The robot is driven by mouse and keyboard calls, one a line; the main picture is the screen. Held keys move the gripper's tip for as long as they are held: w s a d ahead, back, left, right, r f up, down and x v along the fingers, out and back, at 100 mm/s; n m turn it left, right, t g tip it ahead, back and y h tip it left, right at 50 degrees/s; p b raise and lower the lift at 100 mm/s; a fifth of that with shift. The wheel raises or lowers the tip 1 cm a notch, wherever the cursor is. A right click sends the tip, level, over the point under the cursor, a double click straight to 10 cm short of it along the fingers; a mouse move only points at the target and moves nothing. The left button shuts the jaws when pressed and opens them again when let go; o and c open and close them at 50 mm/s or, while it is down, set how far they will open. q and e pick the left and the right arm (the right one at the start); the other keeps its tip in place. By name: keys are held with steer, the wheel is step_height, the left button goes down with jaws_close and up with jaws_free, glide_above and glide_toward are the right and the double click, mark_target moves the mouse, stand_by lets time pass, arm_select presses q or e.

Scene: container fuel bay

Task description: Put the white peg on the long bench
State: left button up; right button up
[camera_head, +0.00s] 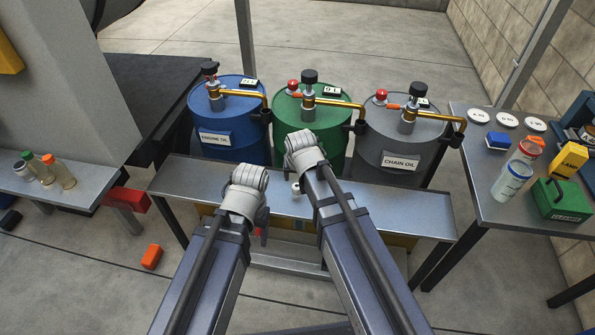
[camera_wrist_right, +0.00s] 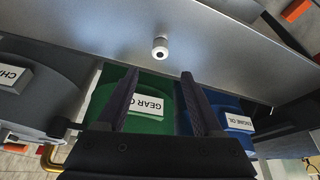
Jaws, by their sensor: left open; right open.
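A small white cylinder with a dark centre, which looks like the white peg (camera_head: 296,187), stands on the long metal bench (camera_head: 390,207) in front of the drums. In the right wrist view the peg (camera_wrist_right: 160,48) shows whole on the grey bench top (camera_wrist_right: 230,52). My right gripper (camera_wrist_right: 160,73) is open and empty, its fingertips pointing toward the bench with the peg just beyond them. In the head view my right gripper (camera_head: 304,146) is over the bench's far edge. My left gripper (camera_head: 248,178) is over the bench, left of the peg; its fingers are mostly hidden.
Blue (camera_head: 225,120), green (camera_head: 320,135) and grey (camera_head: 403,140) drums with brass spouts stand behind the bench. An orange block (camera_head: 151,256) lies on the floor.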

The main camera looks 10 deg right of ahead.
mark_target(297, 186)
steer(key=shift+o, duration=0.3)
steer(key=shift+s+r, duration=0.1)
steer(key=shift+r, duration=0.15)
steer(key=shift+o, duration=0.2)
steer(key=shift+d+f, duration=0.1)
steer(key=shift+f, duration=0.15)
steer(key=shift+w+d+f+n+g+y+b, duration=0.1)
steer(key=shift+w+d+f+n+y+b, duration=0.2)
steer(key=shift+w+f+n+b, duration=0.6)
steer(key=shift+w+d+f+n+g+y+b, duration=0.15)
steer(key=shift+w+f+n+y+b, duration=0.25)
steer(key=shift+f+n+b, duration=0.85)
steer(key=shift+w+d+f+n+g+y+b, duration=0.15)
steer(key=shift+w+f+n+y+b, duration=0.35)
steer(key=shift+f+n+b, duration=0.6)
steer(key=shift+m, duration=0.25)
steer(key=b+x, duration=0.5)
steer(key=shift+s+a+f, duration=0.1)
steer(key=shift+s+f, duration=0.1)
steer(key=shift+s, duration=0.05)
steer(key=shift+r, duration=0.1)
steer(key=shift+c, duration=0.3)
jaws_close()
